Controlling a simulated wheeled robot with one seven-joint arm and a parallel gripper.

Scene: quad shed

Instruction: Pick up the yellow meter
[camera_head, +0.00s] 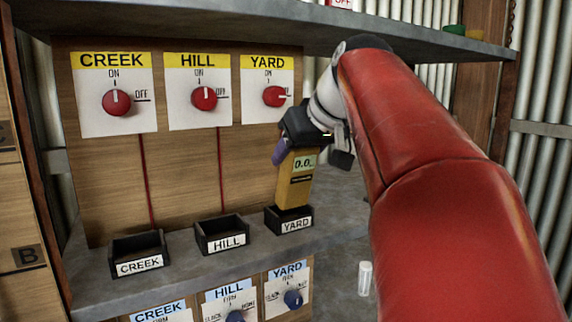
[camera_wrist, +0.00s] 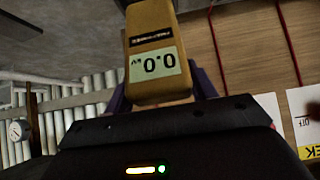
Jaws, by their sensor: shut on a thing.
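The yellow meter (camera_head: 298,183) stands upright, its lower end in or just above the black YARD tray (camera_head: 289,222); I cannot tell whether it touches the tray floor. Its display reads 0.0. My gripper (camera_head: 292,152) is shut on the meter's upper part from above. In the wrist view the meter (camera_wrist: 148,85) sits between my purple fingers (camera_wrist: 160,93), its display upside down.
The black CREEK tray (camera_head: 138,258) and HILL tray (camera_head: 222,236) stand on the same grey shelf, to the left. Red knobs on CREEK, HILL and YARD cards are on the wooden board behind. A small white cylinder (camera_head: 365,278) is at the lower right.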

